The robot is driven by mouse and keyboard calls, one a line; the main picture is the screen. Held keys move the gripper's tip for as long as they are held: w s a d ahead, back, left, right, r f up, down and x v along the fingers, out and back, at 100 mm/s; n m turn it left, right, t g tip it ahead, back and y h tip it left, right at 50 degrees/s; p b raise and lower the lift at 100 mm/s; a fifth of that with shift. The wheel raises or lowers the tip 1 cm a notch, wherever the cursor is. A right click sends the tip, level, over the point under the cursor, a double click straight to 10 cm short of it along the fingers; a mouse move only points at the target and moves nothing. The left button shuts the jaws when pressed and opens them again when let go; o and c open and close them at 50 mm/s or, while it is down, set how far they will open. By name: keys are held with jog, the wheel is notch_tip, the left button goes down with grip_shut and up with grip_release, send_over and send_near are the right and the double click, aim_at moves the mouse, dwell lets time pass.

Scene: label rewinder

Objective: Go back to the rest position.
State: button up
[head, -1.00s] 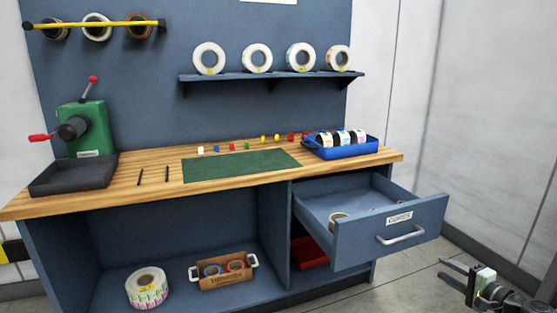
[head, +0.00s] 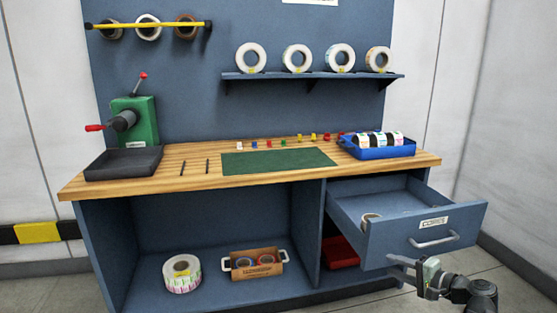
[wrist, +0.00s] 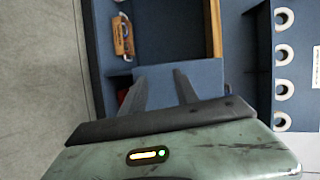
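My gripper (head: 392,265) is at the lower right of the head view, in front of and below the drawer front. In the wrist view my gripper (wrist: 158,78) has two dark fingers spread apart with nothing between them. The bench's drawer (head: 478,222) stands pulled out, with a label and a grey handle (head: 435,240) on its front. The fingers overlap the drawer's lower edge in the picture; I see no clear contact. A roll (head: 371,218) lies inside the drawer.
The wooden bench top (head: 130,183) carries a green rewinder (head: 140,120), a dark tray (head: 123,163), a green mat (head: 275,161) and a blue tray (head: 375,153) of rolls. A label roll (head: 182,274) and a cardboard carrier (head: 255,265) sit on the lower shelf. Floor right of the drawer looks clear.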

jog(key=a+f+n+g, duration=0.3)
jog(key=a+f+g, duration=0.15)
jog(key=a, duration=0.85)
jog(key=a+f+n+g, duration=0.3)
jog(key=a+f+n, duration=0.15)
jog(key=a, duration=0.75)
jog(key=s+a+f+n+g+h, duration=0.4)
jog(key=s+a+f+h, duration=0.1)
jog(key=s+f, duration=0.15)
jog(key=s+d+f+g+h, duration=0.1)
jog(key=d+f+h, duration=0.15)
jog(key=d, duration=0.45)
notch_tip(320, 180, up, 35)
jog(key=p, duration=3.4)
jog(key=shift+s+d+p, duration=0.15)
jog(key=shift+s+p, duration=0.1)
jog(key=shift+p, duration=0.05)
jog(key=shift+h, duration=0.25)
